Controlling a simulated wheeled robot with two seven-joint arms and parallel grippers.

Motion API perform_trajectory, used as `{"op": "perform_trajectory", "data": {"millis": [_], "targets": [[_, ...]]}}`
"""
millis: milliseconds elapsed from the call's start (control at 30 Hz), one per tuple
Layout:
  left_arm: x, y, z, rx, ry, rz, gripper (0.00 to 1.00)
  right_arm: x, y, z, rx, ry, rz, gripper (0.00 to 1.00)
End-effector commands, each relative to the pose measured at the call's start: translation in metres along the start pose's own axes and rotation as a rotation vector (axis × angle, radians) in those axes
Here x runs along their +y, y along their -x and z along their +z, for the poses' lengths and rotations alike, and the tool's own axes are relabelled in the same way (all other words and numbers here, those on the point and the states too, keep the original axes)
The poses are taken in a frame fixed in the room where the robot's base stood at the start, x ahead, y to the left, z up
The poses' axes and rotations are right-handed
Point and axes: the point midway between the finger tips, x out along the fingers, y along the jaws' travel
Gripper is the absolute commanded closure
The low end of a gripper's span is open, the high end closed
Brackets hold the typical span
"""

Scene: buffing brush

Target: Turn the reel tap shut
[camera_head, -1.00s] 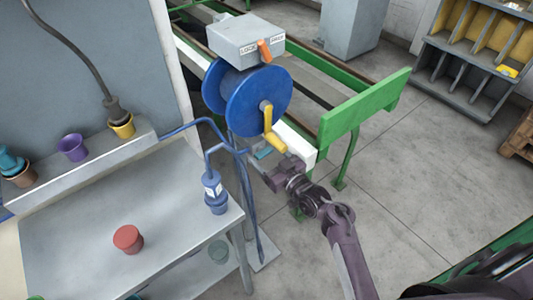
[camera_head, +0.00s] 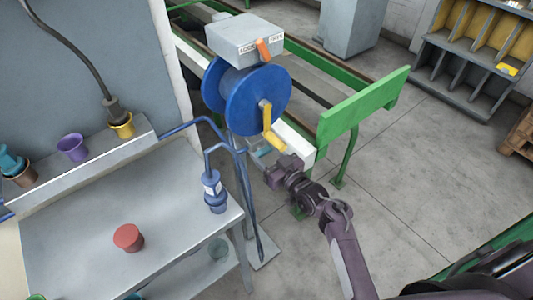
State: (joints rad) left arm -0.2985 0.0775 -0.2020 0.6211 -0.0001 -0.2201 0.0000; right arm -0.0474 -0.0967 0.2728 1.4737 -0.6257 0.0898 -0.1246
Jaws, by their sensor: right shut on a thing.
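The blue hose reel (camera_head: 247,100) stands at the upper middle, with a yellow crank (camera_head: 268,125) on its near side. Below the crank, a small light-blue tap handle (camera_head: 263,149) shows partly beside the blue pipe. My right gripper (camera_head: 270,163) reaches it from the lower right and is shut on it. The fingertips and most of the handle are hidden by the gripper's own body. The tap's exact angle cannot be told. My left gripper is not in view.
A grey box (camera_head: 244,36) with an orange lever (camera_head: 263,49) sits above the reel. A green rail (camera_head: 362,106) stands right of the reel. A grey bench (camera_head: 75,222) at left holds a red pot (camera_head: 128,237) and a blue fitting (camera_head: 214,190). Open floor lies at right.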

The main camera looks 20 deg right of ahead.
Motion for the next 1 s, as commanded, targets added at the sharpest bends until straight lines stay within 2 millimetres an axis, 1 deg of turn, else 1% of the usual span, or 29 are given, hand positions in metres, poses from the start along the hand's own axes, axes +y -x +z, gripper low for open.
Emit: {"op": "perform_trajectory", "data": {"millis": [267,1000], "targets": [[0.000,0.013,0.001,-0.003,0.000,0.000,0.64,0.000,0.000,-0.002,-0.001,-0.170,-0.003,0.70],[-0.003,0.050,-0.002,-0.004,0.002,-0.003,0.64,0.003,0.000,-0.001,-0.001,-0.869,-0.001,0.70]]}}
